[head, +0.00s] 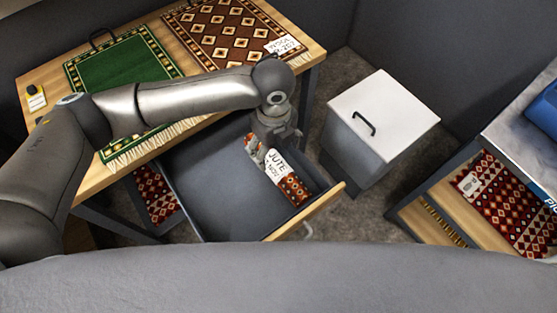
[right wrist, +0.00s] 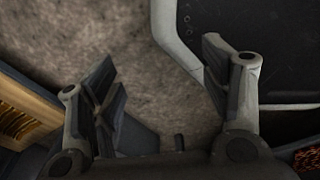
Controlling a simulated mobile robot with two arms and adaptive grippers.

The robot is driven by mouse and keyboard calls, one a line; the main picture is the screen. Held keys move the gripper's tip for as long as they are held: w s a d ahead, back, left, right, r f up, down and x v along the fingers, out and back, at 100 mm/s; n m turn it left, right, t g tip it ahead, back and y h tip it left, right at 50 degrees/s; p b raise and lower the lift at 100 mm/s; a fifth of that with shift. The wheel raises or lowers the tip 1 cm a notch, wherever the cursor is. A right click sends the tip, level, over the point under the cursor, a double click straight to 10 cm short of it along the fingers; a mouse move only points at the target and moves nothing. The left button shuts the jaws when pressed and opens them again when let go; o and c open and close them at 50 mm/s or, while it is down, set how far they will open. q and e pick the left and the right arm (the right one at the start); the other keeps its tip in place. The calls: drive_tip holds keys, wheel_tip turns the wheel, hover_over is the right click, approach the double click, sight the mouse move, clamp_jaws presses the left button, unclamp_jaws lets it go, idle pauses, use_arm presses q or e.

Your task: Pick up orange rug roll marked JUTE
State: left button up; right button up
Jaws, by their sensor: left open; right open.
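The orange rug roll (head: 293,187), with a white tag reading JUTE, lies in the open grey drawer (head: 215,200) of the wooden table. Its pattern is orange-red and dark with pale diamonds. My left gripper (head: 258,146) is open and points down at the upper left end of the roll. It partly covers that end, and I cannot tell whether the fingers touch it. My right gripper (right wrist: 160,65) is open and empty in the right wrist view, over grey carpet.
A green rug (head: 125,70) and a brown diamond-patterned rug (head: 225,35) lie on the wooden table. A white-lidded bin (head: 385,105) stands right of the drawer. A shelf unit at right holds a red patterned rug (head: 505,200). The drawer's left part is empty.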

sight(276, 163)
use_arm(q)
drive_tip(key=shift+w+f, duration=0.4)
drive_tip(key=shift+f, duration=0.2)
drive_tip(key=shift+w+d+f, duration=0.1)
drive_tip(key=shift+w+f, duration=0.05)
drive_tip(key=shift+f, duration=0.2)
drive_tip(key=f, duration=0.4)
drive_tip(key=shift+s+f, duration=0.1)
drive_tip(key=shift+s, duration=0.15)
wheel_tip(276, 163, down, 6)
drive_tip(key=shift+d+r, duration=0.1)
drive_tip(key=shift+r, duration=0.05)
use_arm(e)
drive_tip(key=shift+s+d+f, duration=0.25)
drive_tip(key=shift+s+f, duration=0.1)
drive_tip(key=shift+f, duration=0.1)
use_arm(q)
drive_tip(key=shift+c, duration=0.3)
drive_tip(key=shift+r, duration=0.1)
drive_tip(key=c, duration=1.2)
use_arm(e)
drive_tip(key=shift+a, duration=0.15)
